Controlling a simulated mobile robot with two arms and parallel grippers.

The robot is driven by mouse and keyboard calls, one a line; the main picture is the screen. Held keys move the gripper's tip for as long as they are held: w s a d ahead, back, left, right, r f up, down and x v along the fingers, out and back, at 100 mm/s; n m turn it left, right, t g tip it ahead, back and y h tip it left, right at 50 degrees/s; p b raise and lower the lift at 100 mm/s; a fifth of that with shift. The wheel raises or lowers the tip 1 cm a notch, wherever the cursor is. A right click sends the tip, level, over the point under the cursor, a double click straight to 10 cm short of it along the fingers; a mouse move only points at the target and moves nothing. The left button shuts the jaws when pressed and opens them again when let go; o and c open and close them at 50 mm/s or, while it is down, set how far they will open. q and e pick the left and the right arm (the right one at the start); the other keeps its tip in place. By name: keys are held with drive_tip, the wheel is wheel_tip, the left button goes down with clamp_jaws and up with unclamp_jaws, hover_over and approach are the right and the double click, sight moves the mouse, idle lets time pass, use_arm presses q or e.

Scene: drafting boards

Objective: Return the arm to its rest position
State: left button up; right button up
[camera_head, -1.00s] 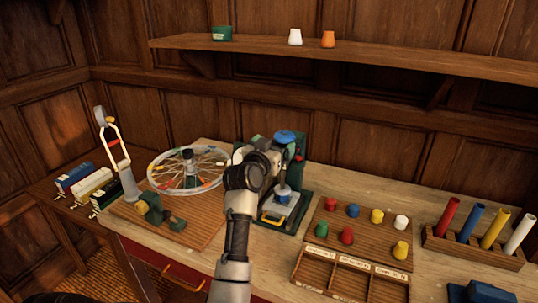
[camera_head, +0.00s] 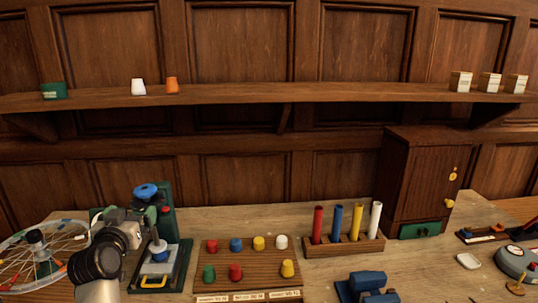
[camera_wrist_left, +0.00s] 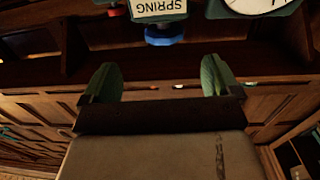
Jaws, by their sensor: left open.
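My left arm comes in at the lower left of the head view. Its gripper (camera_head: 138,228) is beside the green press (camera_head: 168,225) with the blue round top, and partly covers it. In the left wrist view the two green fingers of this gripper (camera_wrist_left: 160,82) stand wide apart with nothing between them. Beyond them, at the top edge, is an upside-down label reading SPRING (camera_wrist_left: 160,8), with a blue and red round part by it. My right gripper is not in view.
A spoked wheel (camera_head: 45,245) is left of the arm. To the right are a peg board (camera_head: 248,270) with coloured knobs, a rack of coloured tubes (camera_head: 345,247) and a wooden cabinet (camera_head: 425,180). A long shelf (camera_head: 230,97) runs above. Bare benchtop shows around the rack.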

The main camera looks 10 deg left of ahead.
use_arm(q)
drive_tip(key=s+d+f+m+g+h, duration=0.1)
drive_tip(key=s+d+f+m+g, duration=0.15)
drive_tip(key=s+d+f, duration=0.45)
drive_tip(key=s+d+f+m+g+h, duration=0.15)
drive_tip(key=s+d+f+g, duration=0.25)
drive_tip(key=f, duration=0.5)
drive_tip(key=s+d+f+g, duration=0.2)
drive_tip(key=s+d+f, duration=0.1)
drive_tip(key=s, duration=0.5)
drive_tip(key=s+d+f+g+h, duration=0.1)
drive_tip(key=s+d+f+g, duration=0.2)
drive_tip(key=s, duration=0.5)
drive_tip(key=s+d+f+g, duration=0.2)
drive_tip(key=s+d+f, duration=0.1)
drive_tip(key=s, duration=0.4)
wheel_tip(320, 180, down, 26)
drive_tip(key=s+g, duration=0.1)
drive_tip(key=g, duration=0.1)
drive_tip(key=s+a+f, duration=0.3)
drive_tip(key=s+f, duration=1.2)
drive_tip(key=s, duration=0.1)
drive_tip(key=shift+f+g, duration=0.35)
drive_tip(key=shift+s+a, duration=0.1)
drive_tip(key=shift+s, duration=0.05)
